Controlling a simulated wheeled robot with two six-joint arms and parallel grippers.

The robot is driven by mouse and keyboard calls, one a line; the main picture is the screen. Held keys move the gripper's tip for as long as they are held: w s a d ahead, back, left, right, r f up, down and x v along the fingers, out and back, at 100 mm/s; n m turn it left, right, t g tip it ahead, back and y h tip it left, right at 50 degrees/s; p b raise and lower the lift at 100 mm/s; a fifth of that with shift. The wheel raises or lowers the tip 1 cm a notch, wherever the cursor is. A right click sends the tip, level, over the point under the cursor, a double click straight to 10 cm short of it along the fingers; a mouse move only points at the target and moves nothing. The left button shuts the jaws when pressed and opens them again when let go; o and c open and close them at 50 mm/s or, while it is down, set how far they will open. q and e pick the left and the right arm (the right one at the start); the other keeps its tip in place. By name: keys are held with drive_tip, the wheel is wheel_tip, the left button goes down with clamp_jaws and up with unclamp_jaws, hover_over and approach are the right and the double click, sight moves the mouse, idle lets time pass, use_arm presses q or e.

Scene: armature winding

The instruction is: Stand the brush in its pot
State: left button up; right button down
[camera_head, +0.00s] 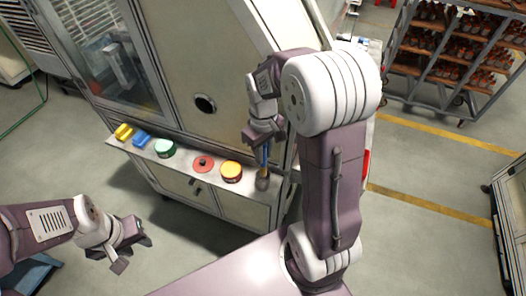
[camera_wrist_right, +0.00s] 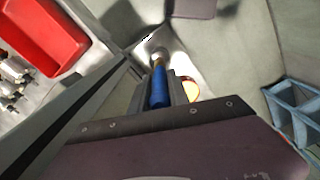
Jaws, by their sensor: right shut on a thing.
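My right gripper (camera_head: 265,143) is shut on the brush, whose blue handle (camera_head: 265,157) points down from the fingers. The brush's blue handle (camera_wrist_right: 159,88) also shows between the fingers in the right wrist view, with a pale metal part beyond it. The small dark pot (camera_head: 262,182) stands at the right end of the shelf, directly below the brush in the head view. The brush's lower end meets the pot's top there; I cannot tell how deep it sits. My left gripper (camera_head: 130,243) is open and empty, away from the shelf.
A red bin (camera_wrist_right: 45,40) shows in the wrist view.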

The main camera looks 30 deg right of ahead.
wheel_tip(320, 180, down, 3)
drive_tip(key=shift+w+f+b, duration=0.1)
drive_tip(key=shift+w+b, duration=0.05)
drive_tip(key=shift+b, duration=0.65)
drive_tip(key=shift+f+b, duration=0.6)
drive_tip(key=shift+f, duration=0.3)
drive_tip(key=c, duration=1.2)
unclamp_jaws()
drive_tip(key=shift+o, duration=0.2)
wheel_tip(320, 180, up, 9)
drive_tip(key=shift+r, duration=0.1)
